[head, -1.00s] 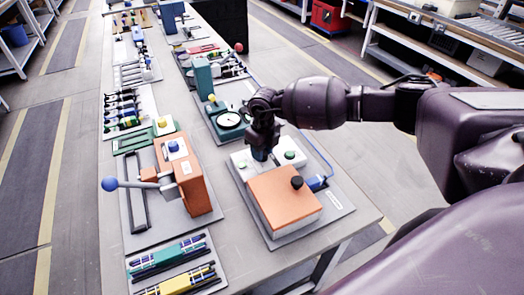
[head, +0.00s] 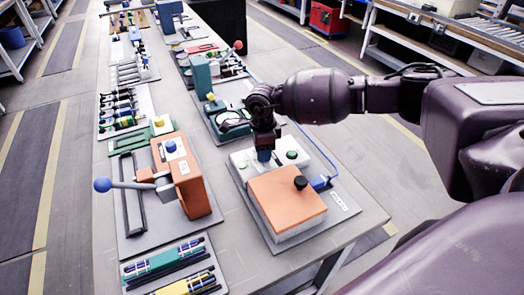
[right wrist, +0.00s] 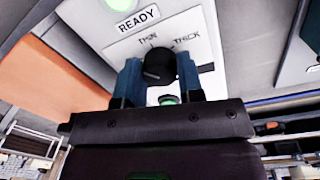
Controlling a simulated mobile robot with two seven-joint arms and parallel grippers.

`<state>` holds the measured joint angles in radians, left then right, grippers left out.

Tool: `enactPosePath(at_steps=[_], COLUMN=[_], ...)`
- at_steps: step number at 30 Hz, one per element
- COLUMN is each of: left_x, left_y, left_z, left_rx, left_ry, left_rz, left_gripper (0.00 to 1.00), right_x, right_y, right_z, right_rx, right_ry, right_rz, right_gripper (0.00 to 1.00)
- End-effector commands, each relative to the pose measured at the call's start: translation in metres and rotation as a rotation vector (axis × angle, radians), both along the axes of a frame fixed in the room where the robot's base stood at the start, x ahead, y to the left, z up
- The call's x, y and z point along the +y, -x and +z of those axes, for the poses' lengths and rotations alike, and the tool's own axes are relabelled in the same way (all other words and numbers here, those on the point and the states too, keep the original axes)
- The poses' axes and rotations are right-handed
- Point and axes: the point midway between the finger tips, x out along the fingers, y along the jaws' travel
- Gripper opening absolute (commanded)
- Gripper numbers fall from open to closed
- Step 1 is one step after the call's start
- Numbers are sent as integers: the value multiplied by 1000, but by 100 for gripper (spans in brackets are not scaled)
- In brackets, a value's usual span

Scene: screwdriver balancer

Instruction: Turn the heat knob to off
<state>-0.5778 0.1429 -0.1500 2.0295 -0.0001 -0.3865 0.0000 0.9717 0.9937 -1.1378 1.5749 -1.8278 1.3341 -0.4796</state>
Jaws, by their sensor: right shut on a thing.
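A black knob (right wrist: 160,66) sits on a white panel (right wrist: 207,68) marked THIN and THICK, seen in the right wrist view. I take it for the heat knob; no OFF mark is readable. My right gripper (right wrist: 160,82) is shut on this knob, with a blue finger on either side of it. In the head view my right gripper (head: 264,155) points down at the white panel behind the orange-topped machine (head: 287,196) and hides the knob there. My left gripper is not in view.
A lit green lamp (right wrist: 120,3) is beside the READY label (right wrist: 138,19). An orange lever press (head: 182,175) stands to the left. The bench's front right corner is clear.

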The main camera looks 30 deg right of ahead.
Motion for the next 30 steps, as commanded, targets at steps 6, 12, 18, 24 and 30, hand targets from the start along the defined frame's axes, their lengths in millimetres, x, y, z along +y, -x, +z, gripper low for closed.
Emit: enactPosePath(at_steps=[6,12,18,24,30], left_x=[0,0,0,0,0], left_y=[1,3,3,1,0], left_z=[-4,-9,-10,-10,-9], left_rx=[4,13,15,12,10], left_ry=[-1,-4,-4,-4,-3], left_rz=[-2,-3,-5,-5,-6], left_gripper=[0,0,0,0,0], right_x=[0,0,0,0,0], right_y=[0,1,1,1,1], right_z=[-2,-1,0,0,0], right_rx=[1,1,0,0,-1], right_ry=[0,0,0,0,1], right_rz=[166,273,332,353,354], right_gripper=[11,11,11,11,11])
